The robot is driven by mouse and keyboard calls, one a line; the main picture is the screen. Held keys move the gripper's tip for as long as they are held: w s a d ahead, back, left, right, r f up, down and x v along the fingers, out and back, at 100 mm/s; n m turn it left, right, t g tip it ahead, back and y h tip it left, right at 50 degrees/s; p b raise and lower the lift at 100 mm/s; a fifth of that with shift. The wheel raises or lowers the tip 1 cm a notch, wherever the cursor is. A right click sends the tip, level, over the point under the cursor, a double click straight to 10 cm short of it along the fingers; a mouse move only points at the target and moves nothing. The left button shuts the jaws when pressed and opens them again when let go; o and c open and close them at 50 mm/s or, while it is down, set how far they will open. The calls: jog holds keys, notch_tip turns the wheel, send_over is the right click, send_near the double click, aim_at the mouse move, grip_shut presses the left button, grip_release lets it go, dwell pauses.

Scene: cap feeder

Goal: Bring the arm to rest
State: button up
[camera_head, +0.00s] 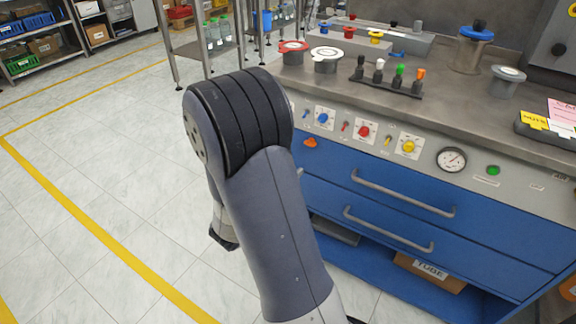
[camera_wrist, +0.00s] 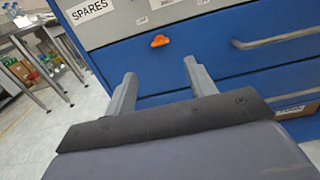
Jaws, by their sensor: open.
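My gripper (camera_wrist: 160,80) is open and empty in the wrist view, its two grey fingers apart and pointing at the blue front of the workbench (camera_wrist: 230,72). In the head view my arm stands in front of the bench's left end, bent at a large dark joint. The gripper's fingers are not visible there; my arm hides part of the bench's left side.
The bench top (camera_head: 440,100) carries a red-lidded pot (camera_head: 293,54), a white-lidded pot (camera_head: 326,62) and a rack of coloured pegs (camera_head: 385,86). An orange knob (camera_head: 310,142) and drawer handles (camera_head: 400,192) stick out in front. The floor (camera_head: 100,180) at left is clear.

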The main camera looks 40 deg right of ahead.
jog(key=shift+d, duration=0.1)
jog(key=b+x, duration=0.2)
jog(key=x, duration=0.8)
jog(key=shift+w+d, duration=0.15)
jog(key=shift+d, duration=0.15)
jog(key=shift+a, duration=0.1)
